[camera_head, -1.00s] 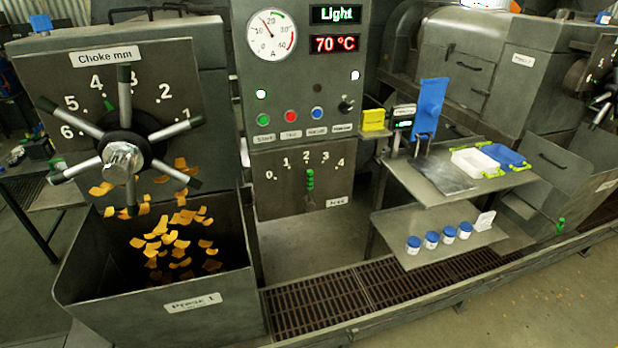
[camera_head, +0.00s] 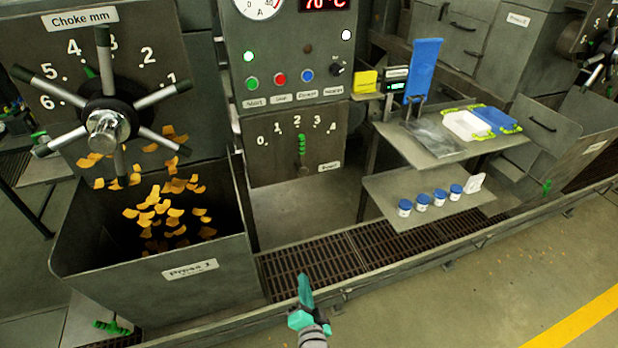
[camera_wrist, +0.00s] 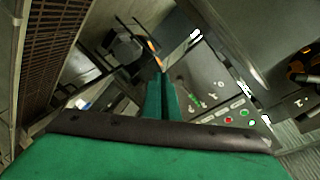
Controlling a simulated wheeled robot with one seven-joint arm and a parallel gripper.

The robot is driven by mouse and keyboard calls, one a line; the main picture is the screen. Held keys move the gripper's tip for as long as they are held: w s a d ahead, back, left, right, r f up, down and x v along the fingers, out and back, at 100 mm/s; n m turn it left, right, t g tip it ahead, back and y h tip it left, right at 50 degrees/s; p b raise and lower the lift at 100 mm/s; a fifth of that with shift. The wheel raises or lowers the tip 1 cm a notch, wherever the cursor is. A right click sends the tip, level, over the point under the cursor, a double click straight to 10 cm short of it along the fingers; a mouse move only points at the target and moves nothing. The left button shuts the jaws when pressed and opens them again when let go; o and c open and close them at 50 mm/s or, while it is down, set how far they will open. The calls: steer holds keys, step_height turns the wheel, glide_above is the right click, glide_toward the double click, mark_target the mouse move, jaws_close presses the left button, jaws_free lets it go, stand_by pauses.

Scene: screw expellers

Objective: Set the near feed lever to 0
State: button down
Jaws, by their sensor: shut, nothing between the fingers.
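The near feed lever (camera_head: 301,146) has a green grip and sits on the grey panel (camera_head: 262,170) marked 0 to 4, below the row of buttons. It stands nearly upright, its tip pointing at about the 2. The 0 is at the left end of the scale. My gripper (camera_head: 304,282), with teal fingers, is low in front of the floor grating, below the lever and well apart from it. The fingers are shut and empty. In the wrist view the closed fingers (camera_wrist: 161,97) point toward the tilted panel; the lever is small there.
Left of the panel stand the spoked choke wheel (camera_head: 107,127) and the open bin (camera_head: 210,272) with orange flakes. To the right, a shelf stand (camera_head: 385,197) holds several blue-capped jars and trays. Space before the panel above the grating (camera_head: 365,265) is clear.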

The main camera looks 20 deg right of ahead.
mark_target(301, 153)
steer(key=w+d+r+m+t, duration=0.1)
steer(key=w+d+r+m, duration=0.1)
steer(key=w+d+r, duration=0.45)
steer(key=w+d+r+m, duration=0.3)
steer(key=w+d+r, duration=0.1)
steer(key=w+r, duration=0.55)
steer(key=w+d+r+m+t, duration=0.1)
steer(key=w+d+r+m, duration=0.1)
steer(key=w+d+r, duration=0.45)
steer(key=w, duration=1.3)
steer(key=shift+y, duration=0.4)
steer(key=a, duration=0.2)
steer(key=s+a, duration=0.1)
steer(key=a, duration=0.1)
steer(key=shift+a+r, duration=0.2)
steer(key=shift+a, duration=0.05)
steer(key=shift+d, duration=0.1)
